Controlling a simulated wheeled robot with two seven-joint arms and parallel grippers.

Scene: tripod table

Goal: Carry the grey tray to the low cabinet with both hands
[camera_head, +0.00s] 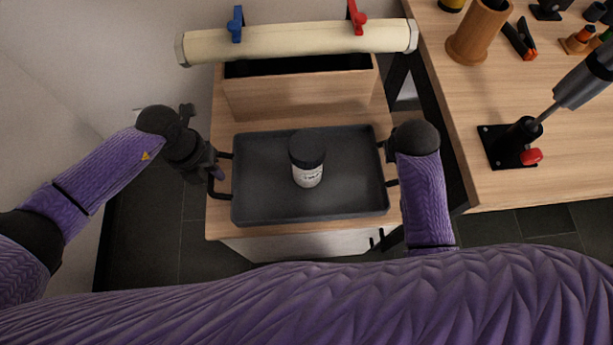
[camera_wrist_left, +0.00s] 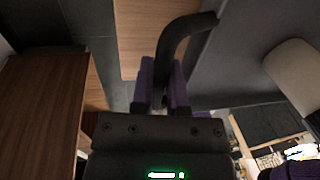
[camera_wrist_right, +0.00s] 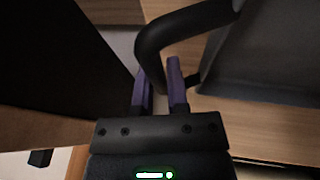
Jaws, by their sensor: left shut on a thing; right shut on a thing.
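The grey tray (camera_head: 260,205) is over the wooden top of the low cabinet (camera_head: 222,231) in the head view and looks level. Whether it touches that top is hard to tell. A jar (camera_head: 308,175) with a black lid and white label stands upright in it. My left gripper (camera_head: 214,170) is shut on the tray's left handle (camera_wrist_left: 172,45); its fingers (camera_wrist_left: 163,80) show in the left wrist view. My right gripper is mostly hidden under its wrist in the head view; in the right wrist view its fingers (camera_wrist_right: 160,82) are shut on the right handle (camera_wrist_right: 160,40).
A wooden box (camera_head: 300,98) stands behind the tray, close to its far edge. A cream roll (camera_head: 297,43) with a blue clip (camera_head: 236,25) and a red clip (camera_head: 357,17) lies above it. A wooden table (camera_head: 455,100) with tools stands close on the right.

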